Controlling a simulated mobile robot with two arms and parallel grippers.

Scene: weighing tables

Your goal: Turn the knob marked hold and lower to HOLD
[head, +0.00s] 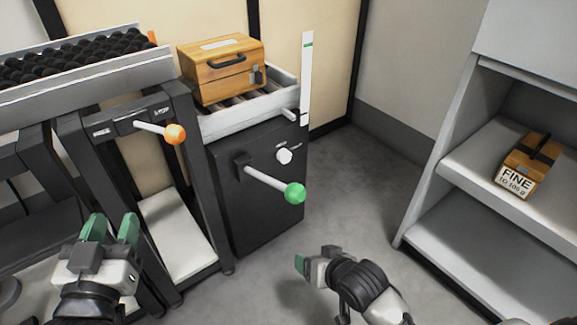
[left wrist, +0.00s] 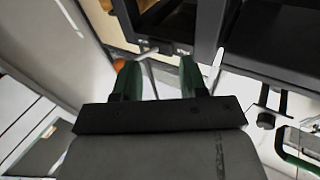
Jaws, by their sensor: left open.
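A white knob (head: 284,156) sits on the front of the black cabinet (head: 245,215), with small labels above it that are too small to read. A lever with a green ball (head: 294,193) sticks out just below the knob. My left gripper (head: 112,228) is open and empty at the lower left of the head view, well apart from the knob. In the left wrist view its two green fingers (left wrist: 157,78) stand apart with nothing between them. My right gripper (head: 300,264) is low at the middle, below the cabinet; only one green fingertip shows clearly.
A lever with an orange ball (head: 175,134) sticks out from the dark frame left of the cabinet. A wooden case (head: 222,68) stands on rollers atop the cabinet. A grey shelf (head: 480,160) at the right holds a wooden box marked FINE (head: 522,165). The floor between is clear.

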